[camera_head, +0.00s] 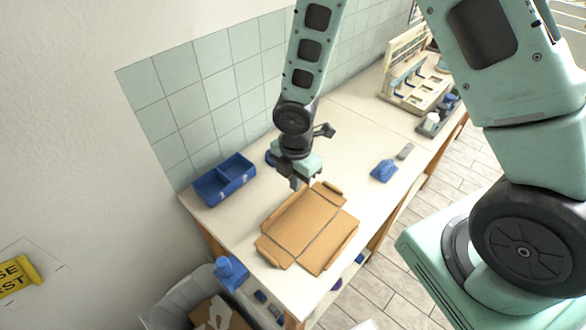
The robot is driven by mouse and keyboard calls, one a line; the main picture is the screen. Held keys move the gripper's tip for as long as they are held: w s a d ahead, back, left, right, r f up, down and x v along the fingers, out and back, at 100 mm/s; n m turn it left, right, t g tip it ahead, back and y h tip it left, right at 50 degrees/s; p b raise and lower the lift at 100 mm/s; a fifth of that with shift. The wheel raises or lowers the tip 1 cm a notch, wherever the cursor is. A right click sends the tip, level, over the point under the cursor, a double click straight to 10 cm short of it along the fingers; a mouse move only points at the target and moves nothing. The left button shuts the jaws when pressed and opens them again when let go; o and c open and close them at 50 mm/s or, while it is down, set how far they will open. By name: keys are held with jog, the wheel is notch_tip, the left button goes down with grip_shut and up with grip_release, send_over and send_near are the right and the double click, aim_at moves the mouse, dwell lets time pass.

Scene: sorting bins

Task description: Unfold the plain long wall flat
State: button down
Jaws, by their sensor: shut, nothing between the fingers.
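An unfolded brown cardboard box (305,226) lies on the white bench top. Its panels look mostly flat, with creases between them and small end flaps. A long strip along its right side (342,246) shows, but I cannot tell whether it lies fully flat. My gripper (297,186) is above the far upper edge of the cardboard, pointing down. It is shut and empty. The gripper hides part of that edge, and I cannot tell whether it touches the cardboard.
A blue two-compartment bin (225,180) stands at the left by the tiled wall. A blue tool (384,171) and a grey item (405,152) lie to the right. A beige rack (415,85) stands at the far end. The bench (345,135) is clear behind my gripper.

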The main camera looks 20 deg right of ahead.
jog(key=b, duration=0.6)
send_over(295, 214)
jog(key=shift+s+f, duration=0.1)
jog(key=shift+f, duration=3.05)
jog(key=shift+f+b, duration=2.15)
jog(key=shift+f, duration=0.7)
jog(key=shift+r+p, duration=1.7)
jog(key=shift+r, duration=0.15)
